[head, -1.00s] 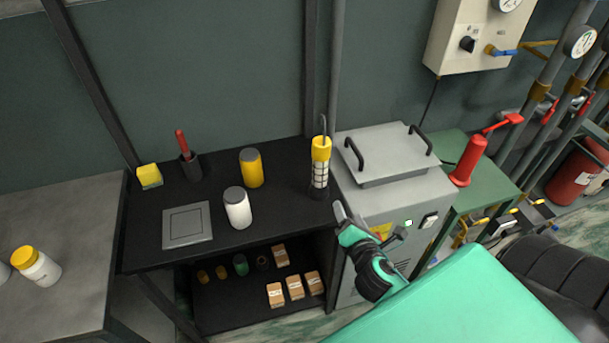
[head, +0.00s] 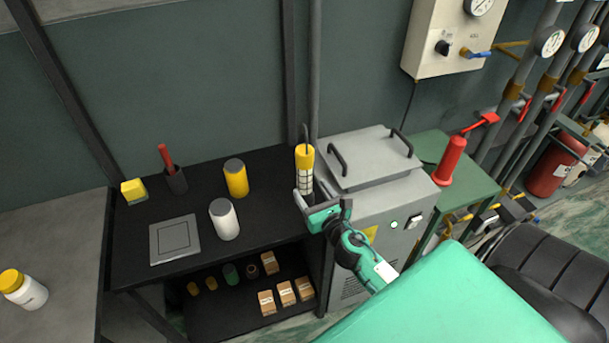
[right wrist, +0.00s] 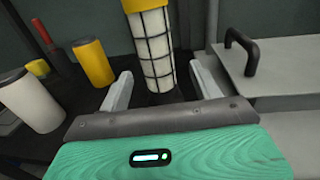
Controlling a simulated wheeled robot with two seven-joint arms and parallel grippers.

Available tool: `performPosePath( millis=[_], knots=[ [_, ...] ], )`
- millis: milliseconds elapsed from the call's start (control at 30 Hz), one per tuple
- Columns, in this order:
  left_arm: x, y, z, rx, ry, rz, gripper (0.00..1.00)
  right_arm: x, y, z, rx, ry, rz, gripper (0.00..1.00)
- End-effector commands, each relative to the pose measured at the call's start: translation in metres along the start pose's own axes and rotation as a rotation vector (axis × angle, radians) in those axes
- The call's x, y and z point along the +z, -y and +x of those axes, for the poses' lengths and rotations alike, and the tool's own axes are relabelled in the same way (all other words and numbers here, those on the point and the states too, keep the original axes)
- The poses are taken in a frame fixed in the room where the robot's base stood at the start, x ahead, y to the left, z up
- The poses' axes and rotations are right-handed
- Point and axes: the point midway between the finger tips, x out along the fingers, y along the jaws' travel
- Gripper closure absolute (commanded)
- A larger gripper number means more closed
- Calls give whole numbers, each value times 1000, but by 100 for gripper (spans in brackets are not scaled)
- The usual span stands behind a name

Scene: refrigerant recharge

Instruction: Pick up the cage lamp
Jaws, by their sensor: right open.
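The cage lamp (head: 304,166) stands upright at the right end of the black bench, with a yellow top, a hook and a white caged body. In the right wrist view the cage lamp (right wrist: 153,48) is just beyond the fingertips, in line with the gap between them. My right gripper (head: 322,202) is open and empty, in front of the lamp's lower part. Its two fingers also show in the right wrist view (right wrist: 162,84). The gripper hides the lamp's base in the head view. My left gripper is not in view.
A grey metal cabinet (head: 376,205) with a handled lid stands close to the right of the lamp. A white can (head: 224,220) and a yellow can (head: 236,178) stand to its left on the black bench (head: 197,202). A red cylinder (head: 450,162) is on the green table.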

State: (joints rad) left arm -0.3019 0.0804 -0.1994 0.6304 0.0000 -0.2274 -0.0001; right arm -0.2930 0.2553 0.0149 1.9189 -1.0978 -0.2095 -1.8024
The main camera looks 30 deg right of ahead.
Motion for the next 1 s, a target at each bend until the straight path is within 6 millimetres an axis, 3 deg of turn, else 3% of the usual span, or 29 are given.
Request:
performPosePath(
  millis=[333,600,967,1000],
  knots=[
    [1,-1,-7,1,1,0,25,3,-1,24,-1,0,3,35],
    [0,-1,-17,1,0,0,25,5,-3,58,-1,0,3,35],
    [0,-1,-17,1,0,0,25,4,-3,66,0,0,2,35],
    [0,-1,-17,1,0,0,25,4,-3,66,0,0,2,41]
  ],
)
